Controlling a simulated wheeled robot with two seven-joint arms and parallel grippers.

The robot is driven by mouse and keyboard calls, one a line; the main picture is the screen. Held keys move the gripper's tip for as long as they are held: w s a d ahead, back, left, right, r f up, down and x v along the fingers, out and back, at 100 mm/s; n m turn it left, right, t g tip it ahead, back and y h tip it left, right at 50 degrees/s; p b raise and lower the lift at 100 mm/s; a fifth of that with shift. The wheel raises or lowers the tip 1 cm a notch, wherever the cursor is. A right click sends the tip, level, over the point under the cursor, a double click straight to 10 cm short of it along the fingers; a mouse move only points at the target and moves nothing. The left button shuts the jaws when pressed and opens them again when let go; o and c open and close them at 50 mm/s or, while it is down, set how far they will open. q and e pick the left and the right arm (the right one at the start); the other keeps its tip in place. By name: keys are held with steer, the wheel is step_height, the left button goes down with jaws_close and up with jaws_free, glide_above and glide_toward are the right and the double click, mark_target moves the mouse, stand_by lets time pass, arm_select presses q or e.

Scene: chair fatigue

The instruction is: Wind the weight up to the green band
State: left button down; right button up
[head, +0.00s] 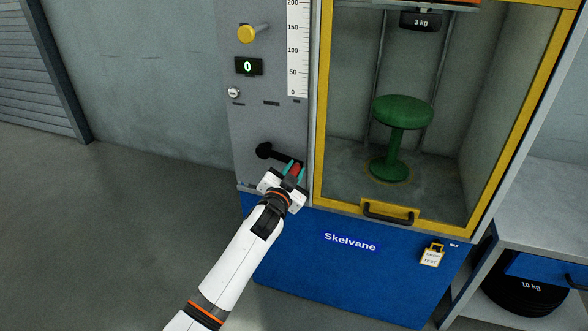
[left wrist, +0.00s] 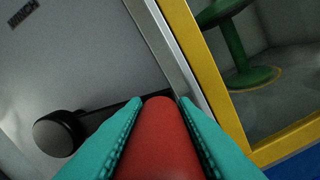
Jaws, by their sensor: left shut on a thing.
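The winch crank has a black hub (head: 264,151) on the grey panel and a red grip (head: 296,169) at the right end of its arm. My left gripper (head: 293,173) is shut on the red grip. In the left wrist view its teal fingers (left wrist: 160,145) lie on both sides of the red grip (left wrist: 160,125), with the black hub (left wrist: 58,133) to the left. The black 3 kg weight (head: 420,21) hangs at the top of the cage, above a green stool (head: 402,112). The scale (head: 298,50) shows 0 to 200; no green band is in view. My right gripper is out of view.
A yellow knob (head: 247,34) and a display reading 0 (head: 249,66) are on the panel. The yellow-framed door (head: 319,120) stands just right of the crank. A padlock with a tag (head: 432,256) hangs below. A 10 kg weight (head: 528,290) sits on the right shelf.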

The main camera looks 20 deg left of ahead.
arm_select(q)
steer(key=c, duration=1.2)
jaws_free()
steer(key=shift+f, duration=0.5)
steer(key=shift+r, duration=0.2)
steer(key=shift+s, duration=0.6)
steer(key=s, duration=0.3)
steer(key=s+p, duration=0.1)
steer(key=s, duration=0.3)
steer(key=s+p, duration=0.1)
steer(key=s, duration=0.3)
steer(key=shift+a, duration=0.25)
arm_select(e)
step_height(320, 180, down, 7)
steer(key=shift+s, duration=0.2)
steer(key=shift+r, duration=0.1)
